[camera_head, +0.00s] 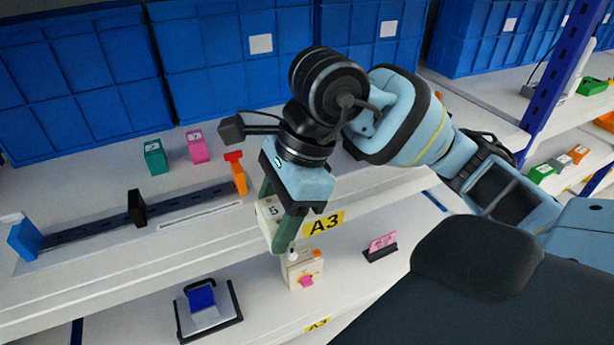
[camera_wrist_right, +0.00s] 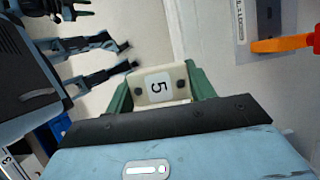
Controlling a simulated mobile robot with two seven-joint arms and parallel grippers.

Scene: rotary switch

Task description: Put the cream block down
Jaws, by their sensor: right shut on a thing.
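The cream block (camera_head: 268,211) has a white label with a black 5. My right gripper (camera_head: 282,222) is shut on it, with green fingers on both sides of it. In the head view the block hangs in front of the upper shelf's edge, above a cream switch box. In the right wrist view the block (camera_wrist_right: 160,85) sits between the two green fingers, label facing the camera. The switch box (camera_head: 303,270) on the lower shelf has a pink knob and an orange part on its front. My left gripper does not show in the head view.
A slotted rail (camera_head: 180,209) with a blue end, a black slider and an orange piece lies on the upper shelf. Green (camera_head: 155,157) and pink (camera_head: 198,147) blocks stand behind it. A black-framed stand (camera_head: 208,309) and a pink card holder (camera_head: 381,246) flank the switch box.

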